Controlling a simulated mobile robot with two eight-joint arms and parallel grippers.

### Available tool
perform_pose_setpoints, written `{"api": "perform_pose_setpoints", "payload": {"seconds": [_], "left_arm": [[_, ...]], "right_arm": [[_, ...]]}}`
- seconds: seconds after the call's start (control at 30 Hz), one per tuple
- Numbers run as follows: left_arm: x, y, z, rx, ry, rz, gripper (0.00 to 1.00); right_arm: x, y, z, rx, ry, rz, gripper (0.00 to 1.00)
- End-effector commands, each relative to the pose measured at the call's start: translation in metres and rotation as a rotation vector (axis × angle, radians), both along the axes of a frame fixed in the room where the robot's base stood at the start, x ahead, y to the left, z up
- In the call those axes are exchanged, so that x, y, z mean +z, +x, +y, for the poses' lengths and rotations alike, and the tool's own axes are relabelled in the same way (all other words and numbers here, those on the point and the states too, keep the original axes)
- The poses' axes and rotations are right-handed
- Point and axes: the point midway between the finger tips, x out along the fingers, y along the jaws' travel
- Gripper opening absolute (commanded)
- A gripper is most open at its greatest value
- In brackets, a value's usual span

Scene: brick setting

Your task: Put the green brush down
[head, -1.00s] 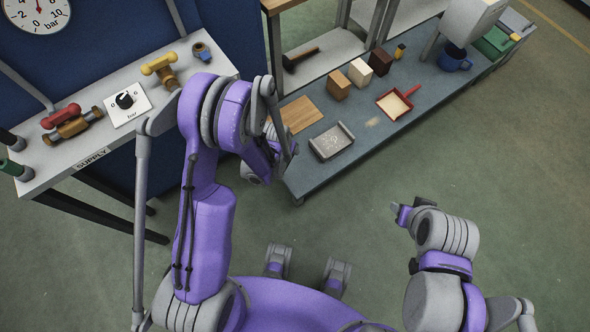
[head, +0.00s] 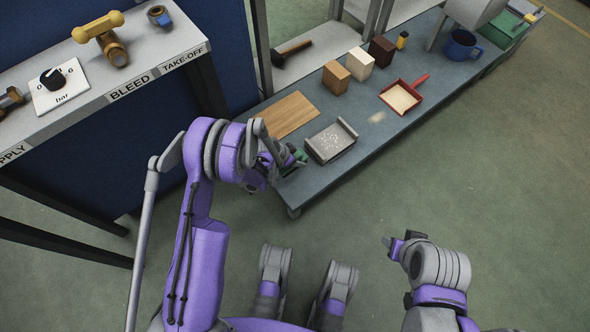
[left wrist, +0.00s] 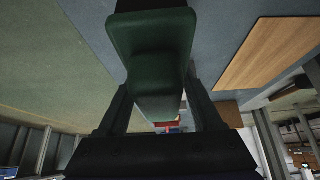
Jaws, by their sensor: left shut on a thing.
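The green brush (left wrist: 152,45) fills the upper middle of the left wrist view, between the two dark fingers of my left gripper (left wrist: 160,95). In the head view a small green part of the brush (head: 300,156) shows beside my left gripper (head: 284,163). The gripper is shut on it over the near left end of the blue-grey bench top (head: 350,156), beside the grey tray. Whether the brush touches the bench is hidden by the arm. My right gripper (head: 390,243) is off to the right above the floor, away from the bench; its jaws are too small to read.
A wooden board (head: 286,115) and a grey tray (head: 318,150) with pale specks lie close by. Little bare bench shows around the brush.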

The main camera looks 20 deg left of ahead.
Motion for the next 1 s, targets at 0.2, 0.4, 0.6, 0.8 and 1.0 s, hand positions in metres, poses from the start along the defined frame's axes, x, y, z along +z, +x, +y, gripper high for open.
{"api": "perform_pose_setpoints", "payload": {"seconds": [0.2, 0.4, 0.6, 0.8, 1.0], "left_arm": [[-0.029, 0.000, 0.000, 0.001, 0.000, 0.000, 0.00], [-0.050, 0.000, 0.000, 0.001, 0.000, 0.001, 0.00], [-0.067, 0.000, 0.000, 0.001, 0.001, 0.001, 0.00], [-0.067, -0.001, 0.000, 0.001, 0.000, 0.001, 0.00], [-0.069, 0.000, 0.000, 0.001, 0.001, 0.001, 0.85]], "right_arm": [[-0.007, 0.001, 0.000, 0.000, 0.000, 0.000, 0.50], [-0.011, 0.002, 0.000, 0.000, 0.000, -0.001, 0.50], [-0.014, 0.003, 0.000, 0.000, 0.000, -0.001, 0.50], [-0.013, 0.003, 0.000, 0.000, 0.000, -0.001, 0.50], [-0.013, 0.003, 0.000, 0.000, 0.000, -0.001, 0.50]]}}
